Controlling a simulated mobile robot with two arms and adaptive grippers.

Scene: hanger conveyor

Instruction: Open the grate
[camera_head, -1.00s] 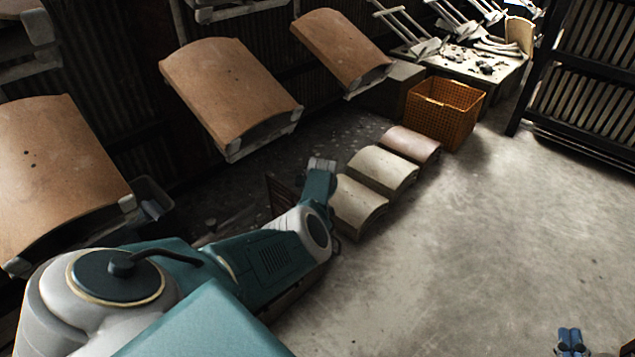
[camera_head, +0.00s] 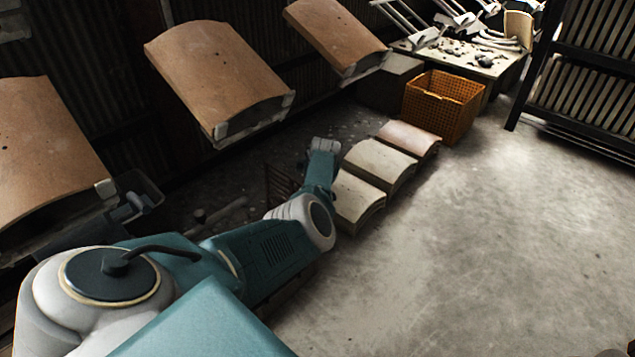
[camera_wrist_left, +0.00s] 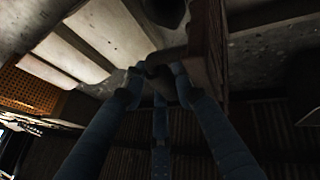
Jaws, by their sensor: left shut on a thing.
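The grate (camera_head: 280,183) is a dark, reddish-brown slatted panel standing low beside the stacked tiles in the head view, partly hidden by my left arm. In the left wrist view a brown upright panel edge (camera_wrist_left: 208,45), likely the grate's, rises just right of the fingers. My left gripper (camera_wrist_left: 160,72) is closed around a dark bar-like piece (camera_wrist_left: 166,54) that looks like the grate's handle and reaches toward that panel. In the head view my left arm reaches down to this spot, and its fingers are hidden.
Curved tiles (camera_head: 382,162) lie in a row on the floor right of my left arm. An orange crate (camera_head: 441,106) and a cluttered low table (camera_head: 468,58) stand behind. Brown curved panels (camera_head: 215,80) hang at left. A dark rack (camera_head: 585,80) stands right. The right floor is open.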

